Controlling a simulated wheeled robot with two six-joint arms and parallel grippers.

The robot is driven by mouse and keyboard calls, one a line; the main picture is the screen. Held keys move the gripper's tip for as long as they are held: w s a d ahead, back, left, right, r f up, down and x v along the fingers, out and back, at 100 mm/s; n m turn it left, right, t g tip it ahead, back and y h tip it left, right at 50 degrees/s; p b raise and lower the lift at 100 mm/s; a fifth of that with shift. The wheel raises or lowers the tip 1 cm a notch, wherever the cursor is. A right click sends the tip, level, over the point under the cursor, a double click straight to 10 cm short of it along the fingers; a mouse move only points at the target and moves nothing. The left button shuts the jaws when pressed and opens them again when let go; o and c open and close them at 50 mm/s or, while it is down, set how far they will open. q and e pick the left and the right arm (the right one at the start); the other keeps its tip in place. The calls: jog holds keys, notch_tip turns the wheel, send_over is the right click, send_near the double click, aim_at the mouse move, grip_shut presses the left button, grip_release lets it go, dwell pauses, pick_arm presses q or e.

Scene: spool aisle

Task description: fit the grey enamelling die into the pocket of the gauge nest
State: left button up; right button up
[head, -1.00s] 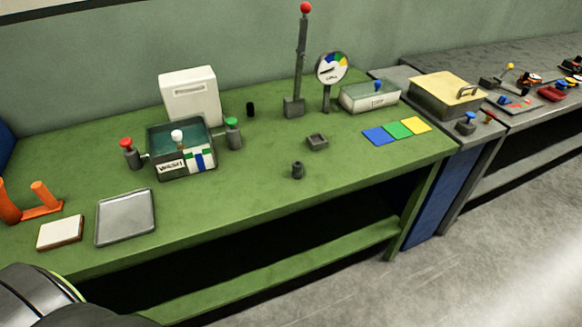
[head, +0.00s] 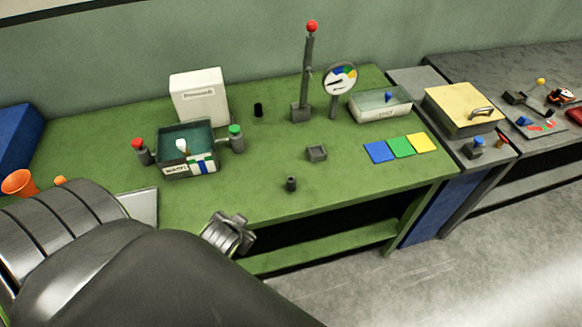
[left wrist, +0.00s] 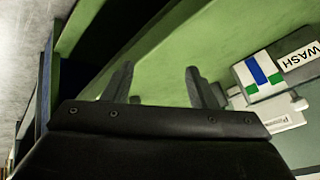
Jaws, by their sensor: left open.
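The grey enamelling die (head: 291,184) looks like a small dark grey cylinder standing upright on the green bench, near its front edge. The gauge nest (head: 316,153) looks like a small grey square block with a recess on top, just behind and right of the die. The recess looks empty. My left gripper (head: 241,236) is at the bench's front edge, left of and in front of the die, apart from it. In the left wrist view its two fingers (left wrist: 157,84) are spread with nothing between them. My right gripper is not in view.
A wash tank (head: 186,165) with red and green knobs stands left; it also shows in the left wrist view (left wrist: 268,82). A post with a red ball (head: 306,75) and a dial (head: 340,80) stand behind the nest. Coloured tiles (head: 401,147) lie right. Bench around the die is clear.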

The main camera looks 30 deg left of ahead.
pick_arm(q)
jog(key=w+a+r+m+t+y, duration=0.1)
jog(key=w+r+m+t+y, duration=0.1)
jog(key=w+r+m+t, duration=1.05)
jog(key=w+d+r+m+h+p, duration=0.2)
jog(key=w+d+r+m+h, duration=0.9)
jog(key=d+r+m+h, duration=0.3)
jog(key=m+g+y, duration=0.8)
jog(key=m+g, duration=0.4)
jog(key=g, duration=0.7)
send_near(291, 180)
jog(key=shift+t, duration=0.25)
notch_tip(291, 180, down, 6)
jog(key=b, duration=1.2)
jog(key=shift+s+d+f+b, duration=0.1)
jog(key=shift+s+d+b, duration=0.1)
jog(key=shift+b, duration=0.1)
jog(key=shift+w+a+f, duration=0.1)
jog(key=shift+a+f, duration=0.05)
jog(key=shift+f, duration=1.85)
jog(key=c, duration=1.1)
jog(key=shift+o, duration=0.2)
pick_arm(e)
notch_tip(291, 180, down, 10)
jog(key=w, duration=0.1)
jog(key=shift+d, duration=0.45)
